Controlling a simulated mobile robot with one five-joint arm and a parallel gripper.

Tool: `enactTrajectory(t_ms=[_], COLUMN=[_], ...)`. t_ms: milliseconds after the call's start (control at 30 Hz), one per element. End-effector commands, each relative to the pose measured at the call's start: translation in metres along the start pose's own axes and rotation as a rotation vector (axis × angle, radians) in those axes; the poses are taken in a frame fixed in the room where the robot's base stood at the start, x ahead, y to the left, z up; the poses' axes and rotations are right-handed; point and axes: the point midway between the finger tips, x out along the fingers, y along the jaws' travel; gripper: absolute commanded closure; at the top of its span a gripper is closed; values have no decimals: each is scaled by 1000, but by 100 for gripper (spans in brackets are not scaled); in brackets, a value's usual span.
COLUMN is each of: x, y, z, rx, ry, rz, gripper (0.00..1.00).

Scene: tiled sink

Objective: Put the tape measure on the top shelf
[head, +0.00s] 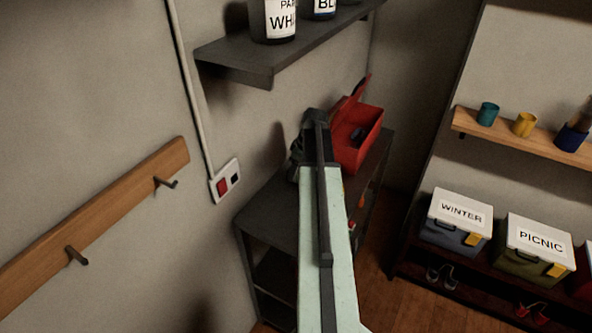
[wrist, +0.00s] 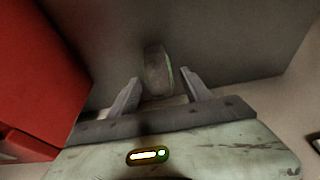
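A rounded grey object with a greenish edge (wrist: 157,70), possibly the tape measure, stands on a dark grey surface in the wrist view. My gripper (wrist: 161,76) has its fingers apart, one on each side of this object, with narrow gaps visible. In the head view my arm reaches over a dark shelf unit (head: 268,216), and its end hides the object and my fingertips. A dark grey wall shelf (head: 235,75) is above and left of my arm's end. I cannot tell which shelf is the top shelf.
An open red toolbox (head: 362,150) stands on the unit beside my arm's end; red also fills the wrist view's left side. Paint cans (head: 275,20) stand on the wall shelf. A peg rail (head: 100,220) and socket (head: 226,182) are left. Labelled boxes (head: 540,240) are right.

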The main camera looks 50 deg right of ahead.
Motion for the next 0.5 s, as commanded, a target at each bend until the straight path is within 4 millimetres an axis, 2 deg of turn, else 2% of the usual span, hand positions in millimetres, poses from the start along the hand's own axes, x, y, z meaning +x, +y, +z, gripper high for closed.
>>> enactTrajectory(t_ms=[267, 367, 500], x=[-8, -22, -51], y=[0, 0, -1], z=[-2, -3, -4], rx=[-1, -1, 0], ry=[0, 0, 0], rz=[0, 0, 0], gripper=[44, 44, 44])
